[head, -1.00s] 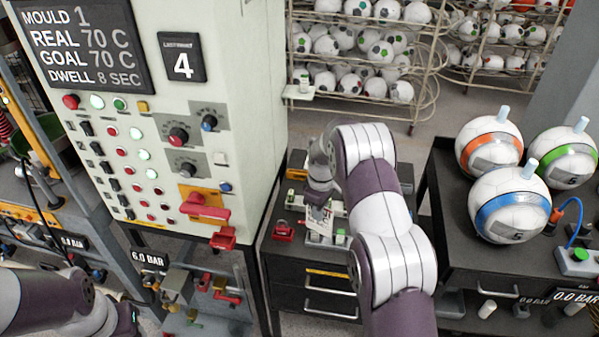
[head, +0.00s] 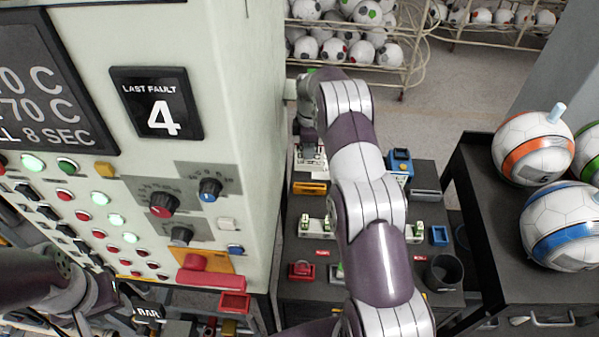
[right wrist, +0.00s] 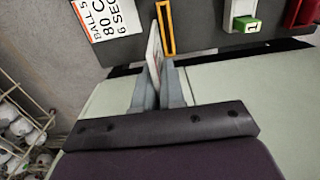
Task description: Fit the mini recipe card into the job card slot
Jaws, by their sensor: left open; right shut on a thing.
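My right gripper (right wrist: 159,92) is shut on the mini recipe card (right wrist: 153,48), a thin white card seen nearly edge-on in the right wrist view. The card's free end shows right beside a yellow-framed slot (right wrist: 165,28), which looks like the job card slot. I cannot tell whether they touch. The yellow frame (head: 310,188) also shows in the head view, just in front of a printed white card on the bench. My right gripper (head: 308,145) is mostly hidden there by its arm. My left gripper (head: 122,303) is at the lower left, open, its fingers hard to see.
A printed card reading "BALL 5" (right wrist: 108,15) lies left of the slot. The bench (head: 322,250) also carries a blue device (head: 400,164), a red block (head: 301,270) and a dark cup (head: 443,272). The press cabinet (head: 225,110) stands close on the left.

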